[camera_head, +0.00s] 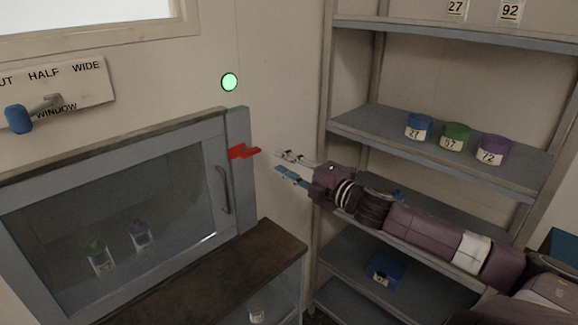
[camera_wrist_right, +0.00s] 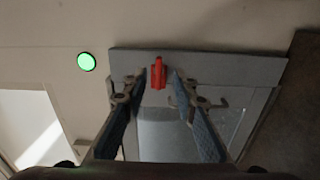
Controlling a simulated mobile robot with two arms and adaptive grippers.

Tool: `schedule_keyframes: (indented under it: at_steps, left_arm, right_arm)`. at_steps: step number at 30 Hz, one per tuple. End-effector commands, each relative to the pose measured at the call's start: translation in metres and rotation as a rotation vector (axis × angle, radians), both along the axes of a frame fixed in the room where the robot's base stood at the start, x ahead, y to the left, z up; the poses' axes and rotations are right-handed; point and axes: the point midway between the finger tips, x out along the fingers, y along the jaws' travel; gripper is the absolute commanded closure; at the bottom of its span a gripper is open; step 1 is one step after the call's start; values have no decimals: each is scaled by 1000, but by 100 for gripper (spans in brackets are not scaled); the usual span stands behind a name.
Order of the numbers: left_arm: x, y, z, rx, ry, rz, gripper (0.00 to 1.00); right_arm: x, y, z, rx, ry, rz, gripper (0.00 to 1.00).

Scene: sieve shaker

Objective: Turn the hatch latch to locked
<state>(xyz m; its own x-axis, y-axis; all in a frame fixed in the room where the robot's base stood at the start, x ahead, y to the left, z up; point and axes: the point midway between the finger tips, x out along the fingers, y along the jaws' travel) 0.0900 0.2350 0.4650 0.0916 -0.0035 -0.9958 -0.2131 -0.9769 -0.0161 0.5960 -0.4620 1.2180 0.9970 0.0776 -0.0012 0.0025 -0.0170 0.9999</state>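The red hatch latch (camera_head: 243,152) sits on the right frame post of the grey hatch, its handle pointing right in the head view. In the right wrist view the latch (camera_wrist_right: 158,74) shows between and beyond my fingertips. The hatch (camera_head: 120,215) has a glass pane, a curved grey handle (camera_head: 223,190), and looks closed. My right gripper (camera_head: 285,167) is open and empty, a short way right of the latch and apart from it; its spread fingers (camera_wrist_right: 158,88) also show in the right wrist view. My left gripper is not in view.
A green round light (camera_head: 229,82) glows above the hatch. A window lever (camera_head: 45,104) is at upper left. Shelves (camera_head: 440,150) with numbered blue, green and purple containers stand at right. A dark counter (camera_head: 215,275) lies below the hatch. Two bottles show behind the glass.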

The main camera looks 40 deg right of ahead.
Motion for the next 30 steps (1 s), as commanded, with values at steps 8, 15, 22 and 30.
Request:
schedule_keyframes:
  at_steps: [8, 15, 22, 30]
  left_arm:
    - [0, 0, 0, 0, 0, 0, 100]
    - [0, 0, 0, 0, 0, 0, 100]
    - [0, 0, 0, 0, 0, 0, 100]
    - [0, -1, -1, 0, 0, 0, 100]
  right_arm:
    - [-14, -1, 0, 0, 1, 0, 74]
    - [-15, -1, 0, -1, 0, 0, 74]
    - [-15, -1, 0, -1, 0, 0, 74]
    - [-15, -10, -10, 16, 12, -19, 74]
